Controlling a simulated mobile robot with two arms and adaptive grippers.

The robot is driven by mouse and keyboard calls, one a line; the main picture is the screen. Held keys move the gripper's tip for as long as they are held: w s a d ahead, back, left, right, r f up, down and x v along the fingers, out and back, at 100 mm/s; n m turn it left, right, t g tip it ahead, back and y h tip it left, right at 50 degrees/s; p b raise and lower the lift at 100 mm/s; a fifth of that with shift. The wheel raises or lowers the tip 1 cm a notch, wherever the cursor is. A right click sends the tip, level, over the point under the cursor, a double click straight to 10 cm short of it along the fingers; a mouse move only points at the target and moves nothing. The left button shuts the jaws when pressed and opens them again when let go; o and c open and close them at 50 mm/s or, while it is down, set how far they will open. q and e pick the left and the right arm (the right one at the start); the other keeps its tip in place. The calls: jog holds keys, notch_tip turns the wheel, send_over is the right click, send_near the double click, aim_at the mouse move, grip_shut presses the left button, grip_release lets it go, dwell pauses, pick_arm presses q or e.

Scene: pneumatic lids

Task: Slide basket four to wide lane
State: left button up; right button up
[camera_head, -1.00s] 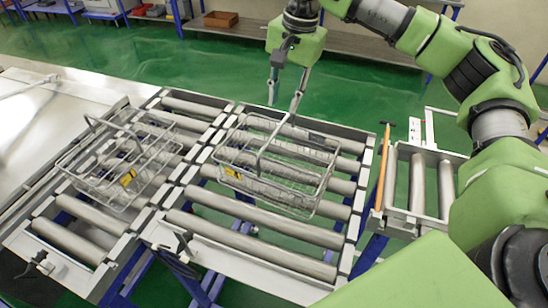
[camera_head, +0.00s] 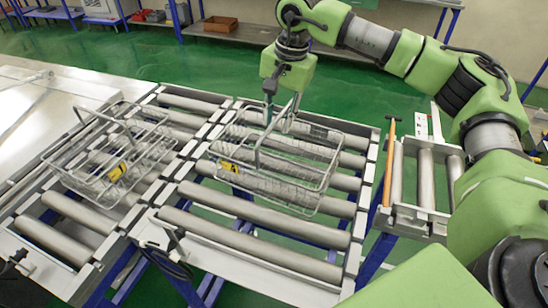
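A wire basket (camera_head: 322,178) with a yellow label and a raised handle sits on the middle roller lane (camera_head: 240,240), the widest in view. A similar wire basket (camera_head: 75,179) with a yellow label sits on the narrower left roller lane (camera_head: 55,243). The label numbers are too small to read, so I cannot tell which is basket four. My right gripper (camera_head: 279,122) points down at the far side of the middle basket, its fingers close to the handle's far end. Whether they are shut on it is unclear. My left gripper is out of view.
A short roller section (camera_head: 425,178) stands to the right, with an orange bar (camera_head: 389,162) along its left side. The near rollers of the middle and left lanes are bare. A metal table (camera_head: 40,110) lies at far left.

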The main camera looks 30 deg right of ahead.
aim_at(272, 126)
jog(key=shift+r, duration=0.1)
grip_shut()
jog(key=shift+s+a+b, duration=0.55)
jog(key=shift+s+a, duration=0.65)
jog(key=shift+a, duration=0.2)
jog(key=shift+s+a+b, duration=0.5)
jog(key=shift+s+a, duration=1)
jog(key=shift+a, duration=0.1)
